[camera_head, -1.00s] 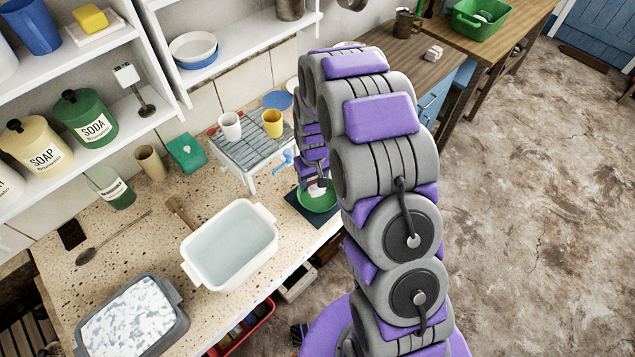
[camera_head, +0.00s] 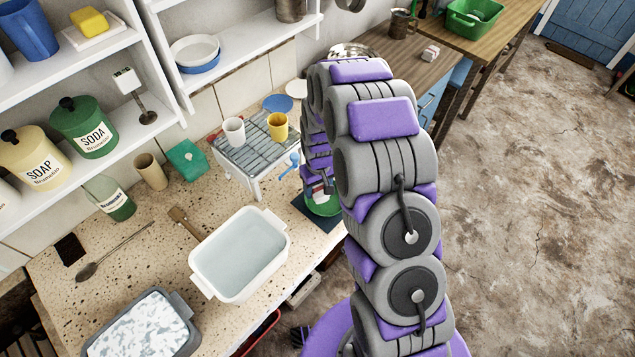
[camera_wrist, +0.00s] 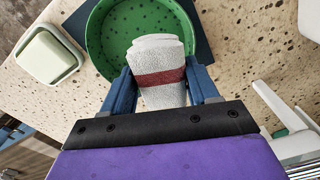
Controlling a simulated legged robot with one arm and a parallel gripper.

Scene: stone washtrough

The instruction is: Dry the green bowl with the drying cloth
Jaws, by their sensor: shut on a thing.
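The green bowl (camera_wrist: 112,28) sits on a dark mat (camera_wrist: 198,45) on the speckled counter. Dark drops dot its inside in the wrist view. In the head view the bowl (camera_head: 323,206) is partly hidden behind my arm. My gripper (camera_wrist: 162,84) is shut on the drying cloth (camera_wrist: 158,62), a white bundle with a dark red band. The cloth's far end reaches over the inside of the bowl. I cannot tell whether it touches the bowl's bottom.
A rack (camera_head: 246,164) with a white cup (camera_head: 234,131) and a yellow cup (camera_head: 278,127) stands behind the bowl. A white water-filled basin (camera_head: 240,255) stands left of it. Shelves (camera_head: 215,78) overhang the counter's back. Open floor lies to the right.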

